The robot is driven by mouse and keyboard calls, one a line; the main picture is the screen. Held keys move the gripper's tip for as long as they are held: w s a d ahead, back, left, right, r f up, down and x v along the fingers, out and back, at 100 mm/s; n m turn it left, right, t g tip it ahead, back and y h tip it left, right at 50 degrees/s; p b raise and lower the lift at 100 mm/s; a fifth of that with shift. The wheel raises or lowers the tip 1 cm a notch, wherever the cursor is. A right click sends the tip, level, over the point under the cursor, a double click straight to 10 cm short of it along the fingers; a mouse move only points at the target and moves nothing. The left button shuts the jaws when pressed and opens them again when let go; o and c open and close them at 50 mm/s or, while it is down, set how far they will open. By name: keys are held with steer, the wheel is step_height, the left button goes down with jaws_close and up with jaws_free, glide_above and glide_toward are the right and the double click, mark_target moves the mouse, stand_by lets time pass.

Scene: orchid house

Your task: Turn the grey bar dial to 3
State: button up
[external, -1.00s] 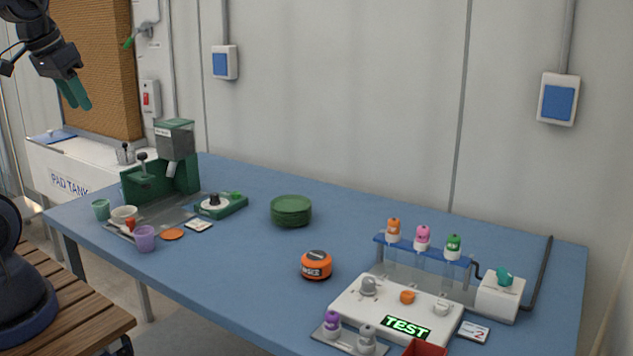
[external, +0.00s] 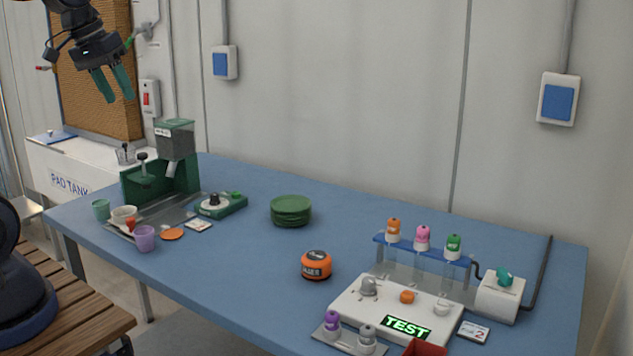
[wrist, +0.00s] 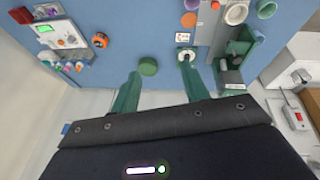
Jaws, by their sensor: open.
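A white control box (external: 385,309) stands at the right front of the blue table, with a lit green "TEST" display. On its top are a grey dial (external: 369,286) at the left, an orange knob (external: 407,297) in the middle and a paler dial (external: 442,307) at the right. Its dial markings are too small to read. My gripper (external: 115,97) is open and empty, high at the upper left, far from the box. In the wrist view my gripper (wrist: 160,78) points down at the table, and the control box (wrist: 58,36) is at the upper left.
A tube rack (external: 421,256) with coloured caps stands behind the box. A card reading 2 (external: 474,332) lies to its right, and a red tray (external: 425,348) is in front. An orange round timer (external: 316,265) and green discs (external: 291,210) sit mid-table. A green dispenser (external: 162,180) stands left.

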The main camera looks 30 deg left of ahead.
steer(key=w+d+f+n+g+h, duration=0.1)
steer(key=w+d+f+n, duration=0.15)
steer(key=w+d, duration=0.65)
steer(key=n+g+h, duration=0.2)
steer(key=n+g, duration=0.3)
steer(key=n, duration=0.4)
glide_above(369, 279)
steer(key=w+a, duration=0.2)
steer(key=a, duration=0.2)
step_height(369, 279, down, 22)
steer(key=shift+t, duration=0.3)
steer(key=x, duration=1)
steer(key=shift+s+a+f, duration=0.15)
steer(key=shift+s+f, duration=0.1)
steer(key=shift+f, duration=0.1)
steer(key=c, duration=1)
